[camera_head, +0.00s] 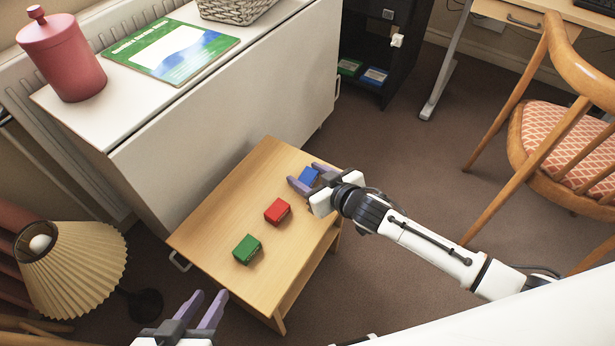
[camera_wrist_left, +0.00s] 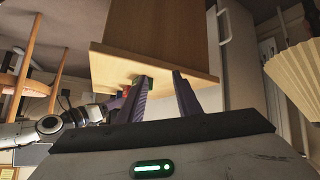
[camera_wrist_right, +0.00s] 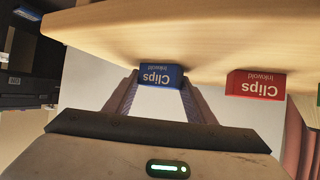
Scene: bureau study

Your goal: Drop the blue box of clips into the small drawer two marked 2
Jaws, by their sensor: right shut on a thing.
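The blue box of clips (camera_head: 309,175) stands at the far right end of the small wooden table. My right gripper (camera_head: 310,177) has its fingers on both sides of the box and is shut on it. The right wrist view shows the blue box (camera_wrist_right: 160,75), with its "Clips" label upside down, between the fingertips (camera_wrist_right: 160,90). The box appears to be at the tabletop; I cannot tell whether it is lifted. My left gripper (camera_head: 205,302) is open and empty beside the table's near end; its spread fingers also show in the left wrist view (camera_wrist_left: 160,90). No drawer marked 2 is readable.
A red clips box (camera_head: 277,211) and a green box (camera_head: 247,249) stand on the wooden table (camera_head: 222,223). A white cabinet (camera_head: 215,125) is behind it, a lamp (camera_head: 72,268) at left, a chair (camera_head: 565,145) at right. Open floor (camera_head: 420,160) lies right of the table.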

